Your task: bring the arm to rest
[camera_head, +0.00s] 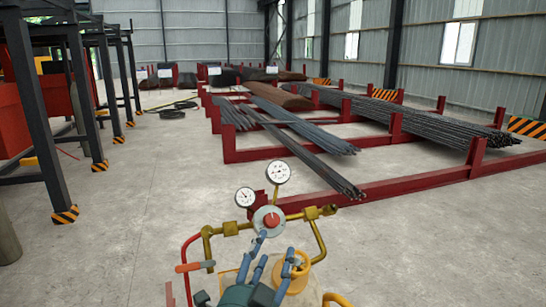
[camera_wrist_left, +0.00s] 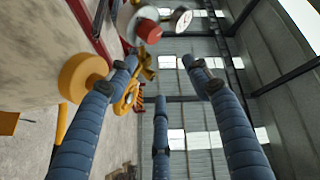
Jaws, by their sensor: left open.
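My left gripper (camera_head: 274,252) comes up from the bottom of the head view, its blue segmented fingers over a gas valve assembly. In the left wrist view its fingers (camera_wrist_left: 160,76) are spread apart with nothing between them. The regulator (camera_head: 269,219), with a red centre, sits just beyond the fingertips, between brass pipes and below two white gauges (camera_head: 278,173). I cannot tell whether a finger touches it. A yellow knob (camera_wrist_left: 84,77) lies beside one finger in the left wrist view. My right gripper is not in view.
A red-handled lever (camera_head: 194,266) sticks out left of the valve. Red racks (camera_head: 420,181) with steel bar bundles (camera_head: 405,119) stand ahead and to the right. Dark steel posts (camera_head: 37,120) with striped feet line the left. The concrete floor (camera_head: 150,190) between is clear.

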